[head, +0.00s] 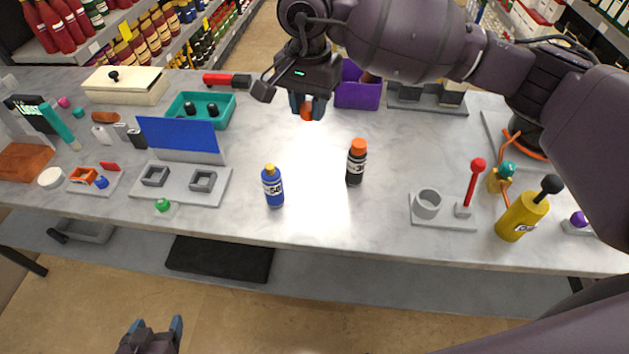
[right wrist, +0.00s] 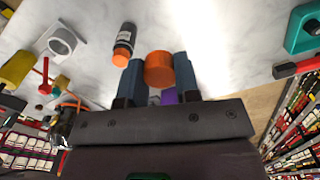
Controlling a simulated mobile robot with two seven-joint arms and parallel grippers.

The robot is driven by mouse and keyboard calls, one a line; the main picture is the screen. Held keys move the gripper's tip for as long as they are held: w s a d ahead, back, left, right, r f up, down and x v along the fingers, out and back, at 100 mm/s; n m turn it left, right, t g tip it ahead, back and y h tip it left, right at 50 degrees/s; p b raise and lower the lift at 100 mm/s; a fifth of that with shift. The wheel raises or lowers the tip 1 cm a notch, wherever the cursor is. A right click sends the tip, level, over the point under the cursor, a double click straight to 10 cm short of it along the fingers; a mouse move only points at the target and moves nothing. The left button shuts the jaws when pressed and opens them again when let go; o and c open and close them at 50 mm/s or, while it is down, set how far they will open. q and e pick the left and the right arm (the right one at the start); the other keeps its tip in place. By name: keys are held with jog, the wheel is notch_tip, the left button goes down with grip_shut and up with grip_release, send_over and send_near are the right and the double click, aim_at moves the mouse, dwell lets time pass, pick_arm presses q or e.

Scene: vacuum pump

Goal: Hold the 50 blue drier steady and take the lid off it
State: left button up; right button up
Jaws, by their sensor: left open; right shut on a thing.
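The blue drier (head: 273,189) is a small blue bottle with a yellow lid (head: 269,169) and a white label. It stands upright near the table's front edge, lid on. My left gripper (head: 150,327) is open and empty, low in front of the table and well away from the bottle. My right gripper (head: 307,104) is shut on an orange round piece (right wrist: 158,68), held above the table behind the bottles. A black bottle with an orange lid (head: 357,163) stands to the right of the blue drier; it also shows in the right wrist view (right wrist: 124,45).
A grey fixture plate (head: 222,184) with a blue panel is left of the blue drier. A grey plate with a ring (head: 427,204), a red lever and a yellow can (head: 522,216) are to the right. A purple bin (head: 359,94) and teal tray (head: 200,108) stand behind.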

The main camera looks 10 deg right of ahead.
jog(key=shift+d+f, duration=0.1)
jog(key=shift+f, duration=0.05)
send_over(311, 185)
notch_tip(311, 185, down, 14)
jog(key=shift+s+f, duration=0.1)
jog(key=shift+f, duration=2.75)
jog(key=shift+f, duration=0.2)
jog(key=o, duration=1)
jog(key=shift+r, duration=0.15)
